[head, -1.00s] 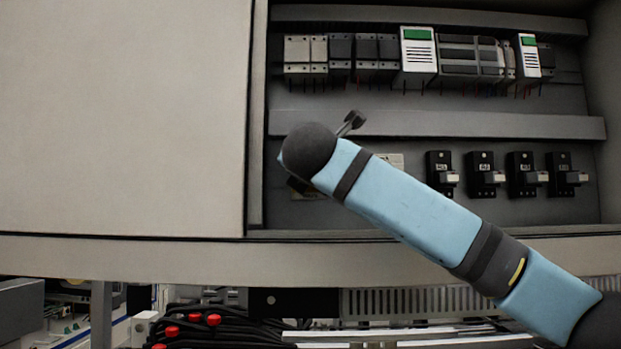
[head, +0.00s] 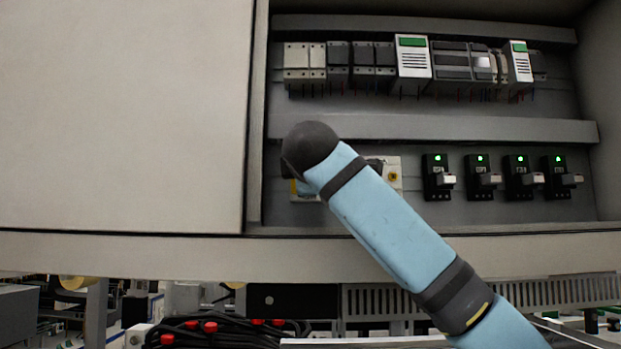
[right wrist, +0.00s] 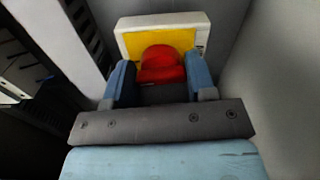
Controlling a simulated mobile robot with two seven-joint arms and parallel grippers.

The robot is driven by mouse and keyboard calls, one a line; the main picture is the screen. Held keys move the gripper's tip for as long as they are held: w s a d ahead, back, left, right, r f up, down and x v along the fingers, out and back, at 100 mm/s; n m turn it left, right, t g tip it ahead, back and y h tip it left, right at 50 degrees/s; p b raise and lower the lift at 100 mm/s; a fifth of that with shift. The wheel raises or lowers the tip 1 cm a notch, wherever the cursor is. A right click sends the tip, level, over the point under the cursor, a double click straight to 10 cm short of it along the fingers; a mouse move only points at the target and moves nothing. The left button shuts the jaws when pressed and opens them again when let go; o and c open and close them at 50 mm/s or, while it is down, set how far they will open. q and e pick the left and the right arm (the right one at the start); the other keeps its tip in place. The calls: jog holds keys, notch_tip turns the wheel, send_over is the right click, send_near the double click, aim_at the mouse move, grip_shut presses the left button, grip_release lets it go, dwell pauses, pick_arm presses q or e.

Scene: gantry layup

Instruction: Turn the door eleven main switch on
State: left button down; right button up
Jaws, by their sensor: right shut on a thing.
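The main switch shows in the right wrist view as a red handle (right wrist: 162,66) on a yellow plate with a pale housing (right wrist: 130,36). My right gripper (right wrist: 162,84) has its two blue fingers on either side of the red handle and is shut on it. In the head view my right arm covers most of the switch; parts of its pale plate (head: 393,165) show beside the arm. The gripper itself is hidden there. My left gripper is not in view.
Several black breakers (head: 438,178) with lit green lamps sit right of the switch. A row of modules (head: 413,62) runs above. A closed cabinet panel (head: 120,115) stands left. Cables with red ends (head: 210,327) lie below the cabinet.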

jog(key=shift+m, duration=0.6)
jog(key=o, duration=0.9)
jog(key=shift+o, duration=0.2)
jog(key=shift+s, duration=0.1)
jog(key=s+b, duration=0.4)
jog(key=s, duration=0.9)
jog(key=shift+s+b, duration=0.3)
